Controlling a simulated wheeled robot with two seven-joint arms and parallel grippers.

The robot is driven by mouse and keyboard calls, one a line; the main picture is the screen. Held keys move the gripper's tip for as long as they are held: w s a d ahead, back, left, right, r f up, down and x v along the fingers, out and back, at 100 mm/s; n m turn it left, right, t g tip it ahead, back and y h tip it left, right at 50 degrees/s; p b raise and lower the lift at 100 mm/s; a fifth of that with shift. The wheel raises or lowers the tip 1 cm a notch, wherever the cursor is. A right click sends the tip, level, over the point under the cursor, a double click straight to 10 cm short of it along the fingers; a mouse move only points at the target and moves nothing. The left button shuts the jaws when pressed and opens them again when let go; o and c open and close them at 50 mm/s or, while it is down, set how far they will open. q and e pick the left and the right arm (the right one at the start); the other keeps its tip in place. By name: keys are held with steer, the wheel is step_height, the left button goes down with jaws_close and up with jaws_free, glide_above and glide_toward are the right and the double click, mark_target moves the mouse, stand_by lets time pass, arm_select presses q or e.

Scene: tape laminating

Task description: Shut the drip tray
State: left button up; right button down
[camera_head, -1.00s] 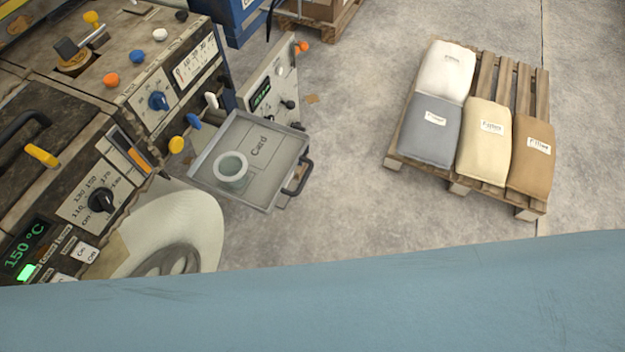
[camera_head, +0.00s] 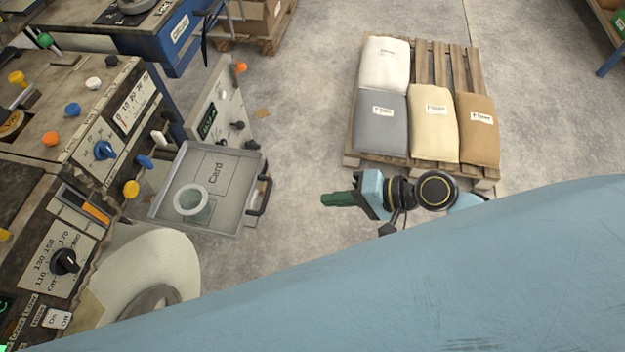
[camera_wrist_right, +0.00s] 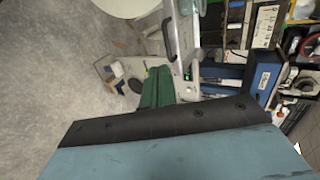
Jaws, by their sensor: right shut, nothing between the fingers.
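The drip tray (camera_head: 228,224) is a grey metal tray standing out from the machine, left of centre in the head view. A card outline is marked on its floor, and a pale ring-shaped roll (camera_head: 191,202) sits in it. Its dark handle (camera_head: 264,195) is on the right edge; it also shows at the top of the right wrist view (camera_wrist_right: 169,38). My right gripper (camera_head: 325,199), with green fingers, is shut and empty, to the right of the handle and apart from it. The green fingers (camera_wrist_right: 157,88) also show in the wrist view. My left gripper is not in view.
The machine (camera_head: 75,190) with knobs and dials fills the left side. A large pale roll (camera_head: 150,265) is below the tray. A pallet (camera_head: 440,60) with several sacks stands at the upper right. Bare floor (camera_head: 290,150) lies between tray and pallet.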

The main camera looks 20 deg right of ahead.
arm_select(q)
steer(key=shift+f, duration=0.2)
arm_select(e)
steer(key=r+x, duration=0.1)
steer(key=x, duration=1.1)
steer(key=shift+w+a+f, duration=0.15)
steer(key=shift+w+a, duration=0.2)
steer(key=shift+a, duration=0.15)
